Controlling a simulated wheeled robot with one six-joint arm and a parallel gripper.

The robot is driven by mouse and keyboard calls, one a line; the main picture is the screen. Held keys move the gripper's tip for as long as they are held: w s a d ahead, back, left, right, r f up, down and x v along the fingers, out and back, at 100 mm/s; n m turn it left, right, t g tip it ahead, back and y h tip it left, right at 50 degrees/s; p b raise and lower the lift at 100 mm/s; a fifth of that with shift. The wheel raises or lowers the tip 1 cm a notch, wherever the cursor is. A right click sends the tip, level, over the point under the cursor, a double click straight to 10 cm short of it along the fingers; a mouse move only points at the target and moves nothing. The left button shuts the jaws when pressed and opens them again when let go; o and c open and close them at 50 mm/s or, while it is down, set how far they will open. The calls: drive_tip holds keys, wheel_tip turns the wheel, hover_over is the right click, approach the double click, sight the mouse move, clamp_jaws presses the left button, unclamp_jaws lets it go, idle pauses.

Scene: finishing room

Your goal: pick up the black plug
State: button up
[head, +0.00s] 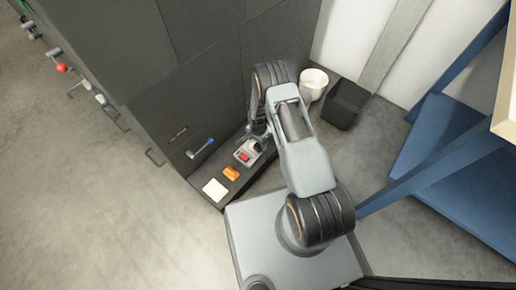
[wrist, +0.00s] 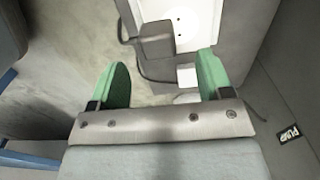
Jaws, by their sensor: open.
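The black plug (wrist: 157,40) looks like a dark grey-black block in the wrist view, with a dark cable running by its left side and below it. It lies ahead of my gripper (wrist: 163,76), roughly between the lines of the two green fingers. The fingers are wide apart, with nothing between them, and do not appear to touch the plug. A white plate (wrist: 193,18) with small dark holes is behind and right of the plug; I cannot tell whether the plug sits in it. In the head view my arm hides the plug.
A dark ledge holds a grey box with a red part (head: 244,156), an orange item (head: 231,173) and a cream block (head: 215,189). A white bucket (head: 313,83) and black bin (head: 346,102) stand behind. Open floor lies left.

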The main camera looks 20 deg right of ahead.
sight(258, 145)
wheel_tip(258, 145, down, 5)
drive_tip(key=b, duration=0.2)
drive_tip(key=shift+s+b, duration=0.1)
drive_tip(key=shift+b, duration=0.25)
drive_tip(key=shift+r, duration=0.1)
drive_tip(key=shift+c, duration=0.4)
drive_tip(key=c, duration=0.9)
drive_tip(key=shift+c, duration=0.2)
drive_tip(key=shift+r, duration=0.1)
